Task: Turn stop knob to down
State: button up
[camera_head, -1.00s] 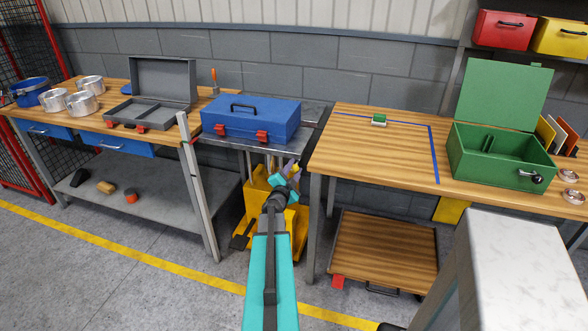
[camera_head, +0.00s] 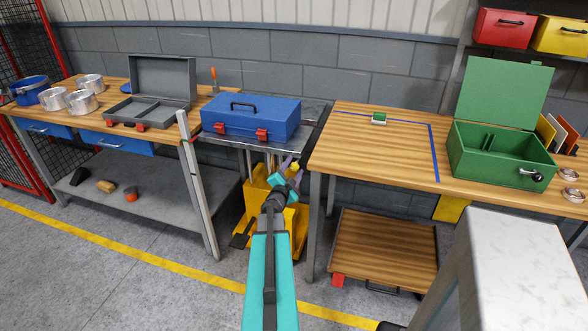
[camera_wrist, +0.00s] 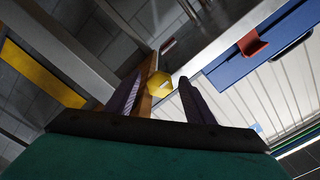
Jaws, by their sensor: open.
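A yellow six-sided knob (camera_wrist: 160,84) shows in the wrist view, below the edge of a grey metal tabletop. I take it for the stop knob; no pointer or mark on it can be made out. In the head view it is a small yellow spot (camera_head: 295,166) at the tips of my gripper (camera_head: 289,167). My gripper is open, and in the wrist view its two dark fingers (camera_wrist: 160,92) appear on either side of the knob. I cannot tell whether either finger touches it.
A blue toolbox (camera_head: 250,116) sits on the metal tabletop (camera_head: 313,112) above my gripper. A yellow lift base (camera_head: 254,205) stands below. Wooden-topped benches stand left (camera_head: 208,97) and right (camera_head: 365,150). A pale post (camera_head: 196,185) rises at the left.

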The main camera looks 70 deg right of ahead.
jog(key=a+p, duration=0.1)
jog(key=a, duration=1.2)
jog(key=shift+s, duration=0.35)
jog(key=shift+w+a, duration=0.1)
dwell(0.6)
